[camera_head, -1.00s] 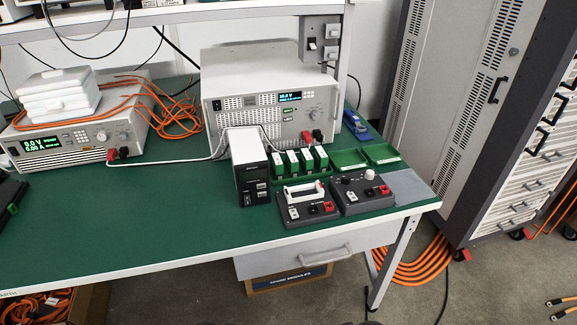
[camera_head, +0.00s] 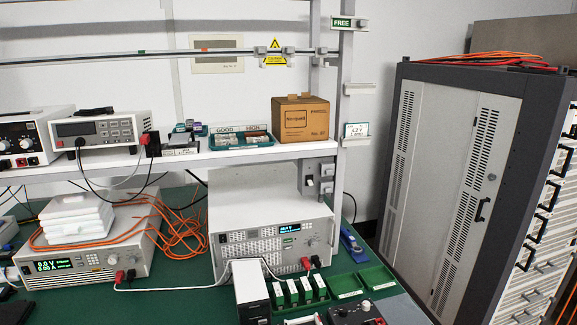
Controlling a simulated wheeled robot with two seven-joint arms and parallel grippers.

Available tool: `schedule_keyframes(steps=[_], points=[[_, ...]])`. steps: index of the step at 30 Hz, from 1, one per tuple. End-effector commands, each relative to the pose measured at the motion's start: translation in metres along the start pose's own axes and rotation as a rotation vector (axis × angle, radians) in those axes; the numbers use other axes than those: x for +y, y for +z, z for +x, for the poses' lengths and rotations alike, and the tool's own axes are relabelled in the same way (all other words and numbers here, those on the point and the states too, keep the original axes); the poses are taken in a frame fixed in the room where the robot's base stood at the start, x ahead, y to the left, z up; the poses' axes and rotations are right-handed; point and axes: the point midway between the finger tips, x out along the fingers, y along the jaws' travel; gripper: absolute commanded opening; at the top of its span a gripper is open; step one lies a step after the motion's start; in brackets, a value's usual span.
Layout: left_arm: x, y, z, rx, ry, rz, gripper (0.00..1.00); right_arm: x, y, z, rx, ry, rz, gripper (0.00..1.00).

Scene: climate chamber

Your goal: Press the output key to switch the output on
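Two bench instruments with lit displays stand on the green bench top (camera_head: 190,302). The left power supply (camera_head: 95,262) shows a reading that looks like 0.0 V and 0.00 A on its display (camera_head: 54,265). The larger grey unit (camera_head: 265,240) at the centre has a blue display (camera_head: 290,230) with a voltage that is too small to read surely. Both have small keys and a knob on the front. I cannot tell which key is the output key. Neither of my grippers is in view.
A shelf above holds meters (camera_head: 97,130), a cardboard box (camera_head: 300,118) and a small tray. Orange cables (camera_head: 180,232) lie between the two units. A white box (camera_head: 250,292), green bins (camera_head: 345,285) and a dark control box stand in front. A tall cabinet (camera_head: 455,165) is at the right.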

Motion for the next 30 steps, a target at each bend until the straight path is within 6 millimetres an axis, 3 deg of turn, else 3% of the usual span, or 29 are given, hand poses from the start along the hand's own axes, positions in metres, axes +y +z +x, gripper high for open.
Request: schedule_keyframes(steps=[2,10,30], points=[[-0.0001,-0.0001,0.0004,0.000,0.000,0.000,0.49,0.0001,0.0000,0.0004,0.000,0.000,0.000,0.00],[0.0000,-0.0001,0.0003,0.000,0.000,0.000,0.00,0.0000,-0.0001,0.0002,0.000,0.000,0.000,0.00],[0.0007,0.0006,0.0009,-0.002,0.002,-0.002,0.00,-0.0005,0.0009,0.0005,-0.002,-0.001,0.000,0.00]])
